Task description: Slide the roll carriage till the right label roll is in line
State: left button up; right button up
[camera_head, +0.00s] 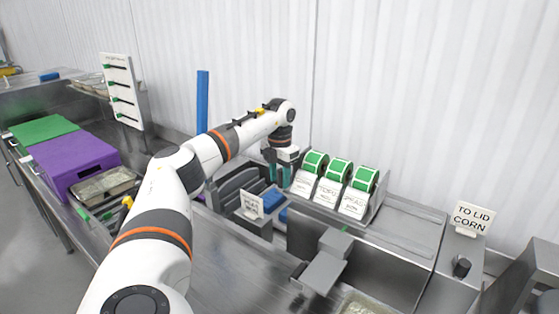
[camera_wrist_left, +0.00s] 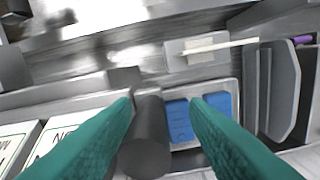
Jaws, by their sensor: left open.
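The roll carriage (camera_head: 378,205) carries three green-and-white label rolls side by side: the left roll (camera_head: 314,161), the middle roll (camera_head: 338,170) and the right roll (camera_head: 365,178). White labels hang below them; their print is too small to read surely. My left gripper (camera_head: 279,179) points down at the carriage's left end. In the left wrist view its teal fingers (camera_wrist_left: 160,105) are open on either side of a dark round handle (camera_wrist_left: 147,140). I cannot tell whether they touch it. Two label cards show at that view's left edge. My right gripper is out of view.
A sign reading "TO LID CORN" (camera_head: 473,218) stands at the right, behind a dark knob (camera_head: 461,267). A bare metal ledge (camera_head: 405,222) runs right of the rolls. A tray with blue blocks (camera_wrist_left: 180,120) is beside the handle. A purple box (camera_head: 75,160) is far left.

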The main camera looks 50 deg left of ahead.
pick_arm(q)
notch_tip(320, 180, up, 11)
jog(key=shift+b, duration=0.9)
jog(key=shift+r, duration=0.55)
